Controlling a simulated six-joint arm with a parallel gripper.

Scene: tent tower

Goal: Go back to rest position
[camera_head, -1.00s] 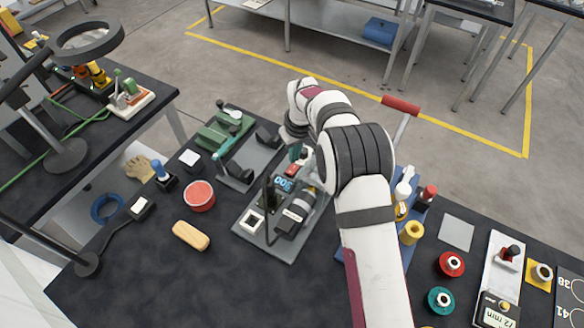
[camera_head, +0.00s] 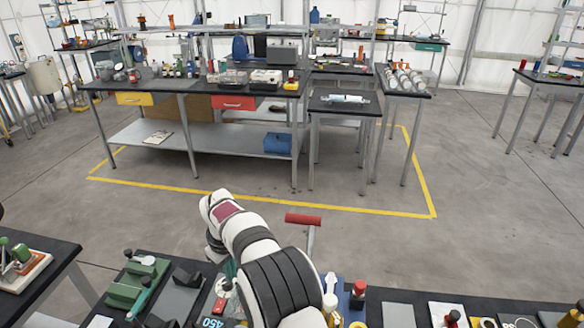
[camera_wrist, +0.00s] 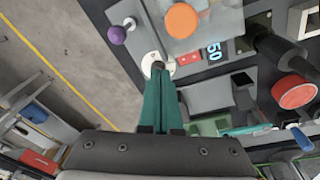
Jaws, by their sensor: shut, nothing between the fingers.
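My gripper (camera_wrist: 158,72) shows in the wrist view as two teal fingers pressed together, with nothing between them. The tips are over a round white part with a dark centre, at the edge of a grey device; I cannot tell whether they touch it. The device carries a digital display (camera_wrist: 214,52) and a red block (camera_wrist: 190,58). In the head view my arm reaches up from the bottom edge and its wrist bends down over the bench. The gripper is mostly hidden behind the arm there.
Near the arm are a purple knob (camera_wrist: 117,35), an orange disc (camera_wrist: 182,20) and a red round pad (camera_wrist: 294,92). A red-handled bar (camera_head: 303,219) stands right of the arm. A green fixture (camera_head: 138,283) lies left. Open floor (camera_head: 350,240) separates this bench from the far tables.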

